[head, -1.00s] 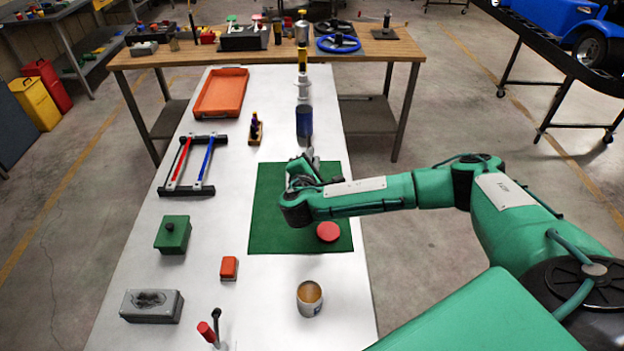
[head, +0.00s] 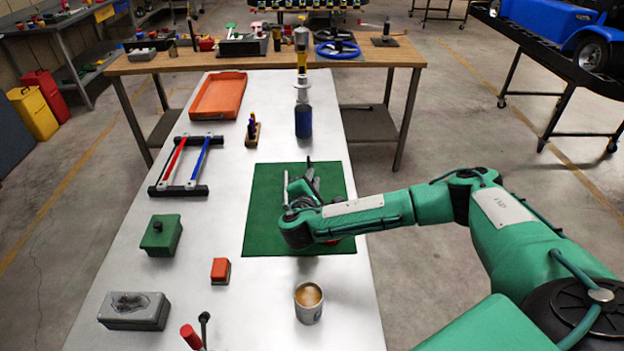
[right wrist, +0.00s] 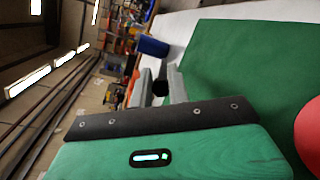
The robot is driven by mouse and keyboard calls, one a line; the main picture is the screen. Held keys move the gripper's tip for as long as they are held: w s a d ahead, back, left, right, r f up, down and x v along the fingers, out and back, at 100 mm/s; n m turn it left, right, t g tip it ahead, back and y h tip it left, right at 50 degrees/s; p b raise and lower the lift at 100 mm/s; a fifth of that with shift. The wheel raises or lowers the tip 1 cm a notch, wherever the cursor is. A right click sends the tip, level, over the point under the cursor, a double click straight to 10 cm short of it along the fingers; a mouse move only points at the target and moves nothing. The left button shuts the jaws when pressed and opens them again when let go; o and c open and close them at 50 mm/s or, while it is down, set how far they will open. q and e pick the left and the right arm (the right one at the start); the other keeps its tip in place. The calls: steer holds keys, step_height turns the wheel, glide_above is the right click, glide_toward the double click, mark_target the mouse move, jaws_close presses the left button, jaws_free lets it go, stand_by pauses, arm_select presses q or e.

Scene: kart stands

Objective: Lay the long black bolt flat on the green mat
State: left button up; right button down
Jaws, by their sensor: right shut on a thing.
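The green mat (head: 265,225) lies flat on the white table, and its plain surface also fills much of the right wrist view (right wrist: 235,60). My right gripper (head: 303,188) is over the mat's upper middle. In the right wrist view its fingers (right wrist: 160,86) are shut on a small black piece, the long black bolt (right wrist: 160,88), seen nearly end-on. Most of the bolt's length is hidden there, so I cannot tell its tilt or whether it touches the mat. My left gripper is not in view.
A red round thing (right wrist: 308,125) is on the mat, mostly hidden behind my forearm in the head view. A green box (head: 161,236) and red block (head: 221,270) are left. The mat's left strip is clear.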

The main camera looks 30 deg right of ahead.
steer(key=shift+f+b, duration=0.35)
steer(key=shift+f, duration=0.3)
steer(key=shift+f+b, duration=0.35)
steer(key=shift+f, duration=0.45)
steer(key=shift+f+b, duration=0.75)
steer(key=shift+f, duration=0.2)
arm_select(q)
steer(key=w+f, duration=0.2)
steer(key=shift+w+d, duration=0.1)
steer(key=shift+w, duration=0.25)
arm_select(e)
steer(key=c, duration=1.3)
jaws_free()
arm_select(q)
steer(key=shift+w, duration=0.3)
arm_select(e)
steer(key=shift+o, duration=0.2)
steer(key=shift+f, duration=0.1)
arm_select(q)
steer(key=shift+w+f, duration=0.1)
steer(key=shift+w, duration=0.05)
